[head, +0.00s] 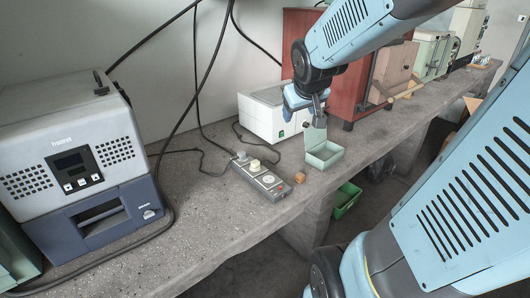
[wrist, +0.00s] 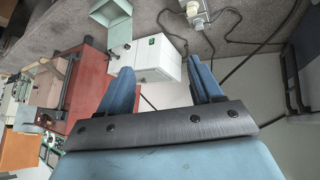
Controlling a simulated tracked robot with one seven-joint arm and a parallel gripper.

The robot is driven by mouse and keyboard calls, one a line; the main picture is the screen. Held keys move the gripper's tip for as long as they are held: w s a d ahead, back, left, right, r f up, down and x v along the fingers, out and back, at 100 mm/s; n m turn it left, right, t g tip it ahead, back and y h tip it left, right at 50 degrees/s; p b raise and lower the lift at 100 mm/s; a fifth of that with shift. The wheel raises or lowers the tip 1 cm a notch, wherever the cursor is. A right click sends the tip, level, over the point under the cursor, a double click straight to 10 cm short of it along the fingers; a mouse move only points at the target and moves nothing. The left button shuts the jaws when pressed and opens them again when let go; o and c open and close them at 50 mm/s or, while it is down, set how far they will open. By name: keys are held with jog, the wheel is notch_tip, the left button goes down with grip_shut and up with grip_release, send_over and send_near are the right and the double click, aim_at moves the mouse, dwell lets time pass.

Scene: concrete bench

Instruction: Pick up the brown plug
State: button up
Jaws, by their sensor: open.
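A small brown block-like piece (head: 299,178), which looks like the brown plug, lies on the bench beside the right end of a grey power strip (head: 272,193). I cannot make out its pins. A cream plug (head: 254,165) and a grey plug (head: 241,157) with a cable sit on the strip. My gripper (head: 304,112) is open and empty, above and behind the brown piece, in front of a white box (head: 262,122). In the wrist view its two blue fingers (wrist: 160,68) stand apart with nothing between them. The brown piece does not show there.
An open green box (head: 322,164) stands right of the brown piece, near the bench's front edge. A grey and blue device (head: 75,150) fills the left. A dark red cabinet (head: 310,35) stands behind. Black cables cross the bench. A green bin (head: 346,199) is below the bench.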

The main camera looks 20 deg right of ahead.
jog(key=w+d+f+n+t, duration=0.2)
jog(key=w+d+f, duration=0.7)
jog(key=w+f, duration=0.15)
jog(key=n+t+y, duration=0.1)
jog(key=t, duration=0.1)
send_over(299, 173)
jog(key=s, duration=0.6)
notch_tip(299, 173, down, 10)
jog(key=s+f+t+y, duration=0.1)
jog(key=f, duration=0.4)
jog(key=s+d+f+t+y, duration=0.1)
jog(key=f, duration=0.4)
jog(key=s+d+f+t+y, duration=0.1)
jog(key=f, duration=0.4)
jog(key=shift+s+d+f+y, duration=0.15)
jog(key=shift+s+y, duration=0.1)
jog(key=shift+y, duration=0.15)
jog(key=s+f+m+t, duration=0.2)
jog(key=s+f+t, duration=0.1)
jog(key=s+f, duration=0.1)
jog(key=w, duration=0.4)
jog(key=w+a, duration=0.1)
jog(key=w, duration=0.3)
jog(key=w+a, duration=0.1)
jog(key=w, duration=0.4)
jog(key=shift+a+f, duration=0.1)
jog(key=shift+f, duration=0.05)
jog(key=shift+w, duration=0.1)
grip_shut()
jog(key=shift+r, duration=0.2)
